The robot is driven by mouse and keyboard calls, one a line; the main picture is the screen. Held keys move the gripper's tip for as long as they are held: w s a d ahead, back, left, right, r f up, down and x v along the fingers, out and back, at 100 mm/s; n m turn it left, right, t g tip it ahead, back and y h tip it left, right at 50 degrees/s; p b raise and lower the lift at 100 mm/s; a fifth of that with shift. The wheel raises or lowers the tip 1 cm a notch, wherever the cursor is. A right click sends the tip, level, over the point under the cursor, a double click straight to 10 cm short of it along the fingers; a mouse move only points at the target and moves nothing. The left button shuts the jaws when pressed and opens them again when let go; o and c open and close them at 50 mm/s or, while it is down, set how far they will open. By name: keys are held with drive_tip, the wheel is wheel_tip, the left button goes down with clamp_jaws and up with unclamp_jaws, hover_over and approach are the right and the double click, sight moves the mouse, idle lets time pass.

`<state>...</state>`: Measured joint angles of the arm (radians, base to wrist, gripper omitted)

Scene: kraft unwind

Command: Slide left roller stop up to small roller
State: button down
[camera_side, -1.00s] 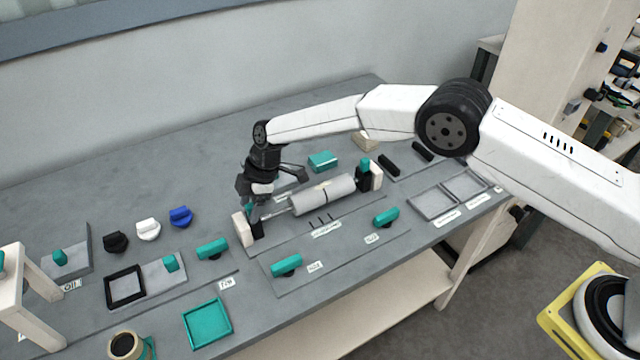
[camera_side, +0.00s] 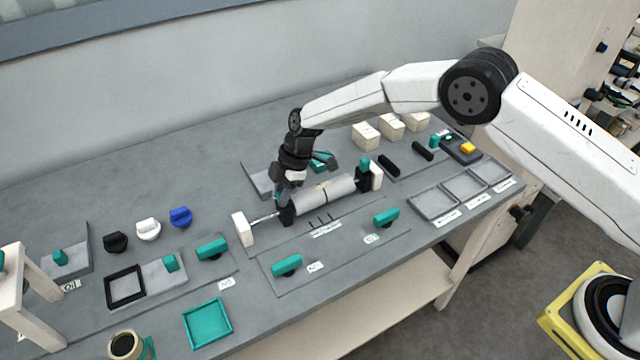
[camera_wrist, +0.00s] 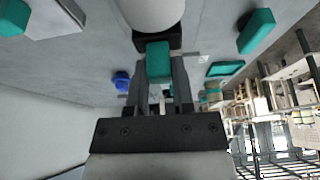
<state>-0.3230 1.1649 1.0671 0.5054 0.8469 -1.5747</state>
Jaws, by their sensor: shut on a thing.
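The small roller (camera_side: 328,192) is a pale cylinder on a thin shaft between two white end supports. The left roller stop (camera_side: 287,214) is a black block on the shaft at the roller's left end, seemingly against it. My gripper (camera_side: 287,190) is above this stop, shut on its teal knob. In the wrist view my gripper (camera_wrist: 158,75) has the teal knob (camera_wrist: 158,60) between its fingers, with the black block and the roller (camera_wrist: 150,12) beyond. The right roller stop (camera_side: 362,180), black with a teal top, stands at the roller's right end.
The left white support (camera_side: 243,229) stands apart from the left stop, with bare shaft between. Teal-handled pieces (camera_side: 286,264) lie in front of the roller. Pale boxes (camera_side: 366,135) stand behind, and grey trays (camera_side: 434,203) lie to the right.

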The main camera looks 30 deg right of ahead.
sight(297, 197)
drive_tip(key=shift+d, duration=0.45)
drive_tip(key=shift+c, duration=2.4)
unclamp_jaws()
drive_tip(key=shift+r, duration=0.15)
drive_tip(key=v, duration=0.7)
drive_tip(key=shift+r, duration=0.2)
drive_tip(key=shift+d, duration=0.25)
